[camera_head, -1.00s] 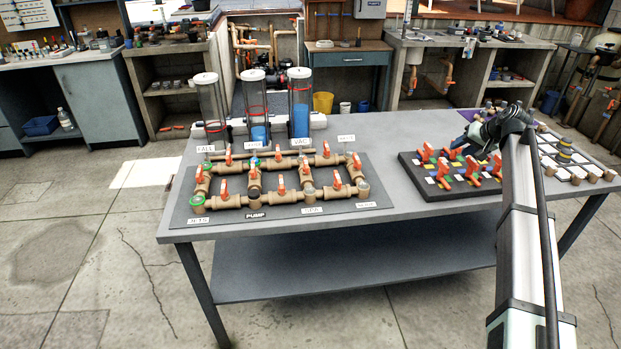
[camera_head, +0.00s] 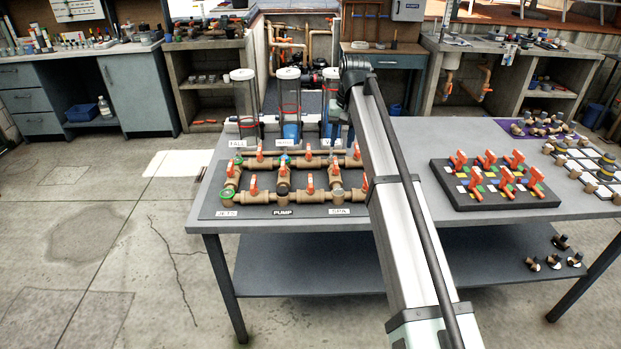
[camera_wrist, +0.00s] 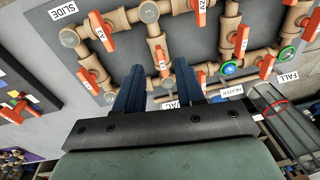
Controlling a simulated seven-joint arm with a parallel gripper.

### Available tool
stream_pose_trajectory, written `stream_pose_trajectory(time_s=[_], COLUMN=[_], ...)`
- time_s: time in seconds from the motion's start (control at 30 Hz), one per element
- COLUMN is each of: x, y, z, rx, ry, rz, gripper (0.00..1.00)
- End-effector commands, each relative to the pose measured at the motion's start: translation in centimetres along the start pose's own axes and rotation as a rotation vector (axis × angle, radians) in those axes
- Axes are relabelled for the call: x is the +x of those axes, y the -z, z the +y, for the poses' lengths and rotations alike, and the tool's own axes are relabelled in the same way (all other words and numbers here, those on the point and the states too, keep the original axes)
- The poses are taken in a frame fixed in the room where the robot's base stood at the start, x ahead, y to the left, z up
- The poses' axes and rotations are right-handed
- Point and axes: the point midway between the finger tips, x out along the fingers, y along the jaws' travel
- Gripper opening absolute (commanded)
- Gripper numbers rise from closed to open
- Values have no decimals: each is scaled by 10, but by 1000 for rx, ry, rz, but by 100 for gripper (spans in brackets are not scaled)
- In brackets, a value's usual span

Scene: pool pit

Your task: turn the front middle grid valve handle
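The pipe grid board (camera_head: 205,210) lies on the table in the head view, with orange handles on brown pipes. The front middle handle (camera_head: 310,183) stands upright in the front row. In the wrist view, what looks like the same handle (camera_wrist: 200,12) is near the top edge, right of centre. In the head view my gripper is hidden behind my arm.
Clear columns (camera_head: 289,105) stand behind the grid. A black board (camera_head: 510,200) with several orange handles lies to its right, beside a grid of pale tiles (camera_head: 575,165). The table (camera_head: 420,140) is bare between the boards. My arm covers the grid's right end.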

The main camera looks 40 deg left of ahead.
Motion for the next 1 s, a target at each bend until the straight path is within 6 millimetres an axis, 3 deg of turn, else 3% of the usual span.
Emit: stream_pose_trajectory(time_s=[0.03, 0.1, 0.3, 0.57, 1.0], x=[-3, -7, -14, -2, 72], y=[-5, -13, -28, -33, -39], z=[-23, -45, -83, -88, -81], rx=[-17, -30, -50, -52, -52], ry=[-16, -39, -82, -92, -91], rz=[-16, -36, -67, -76, -76], gripper=[38, 38, 38, 38, 38])
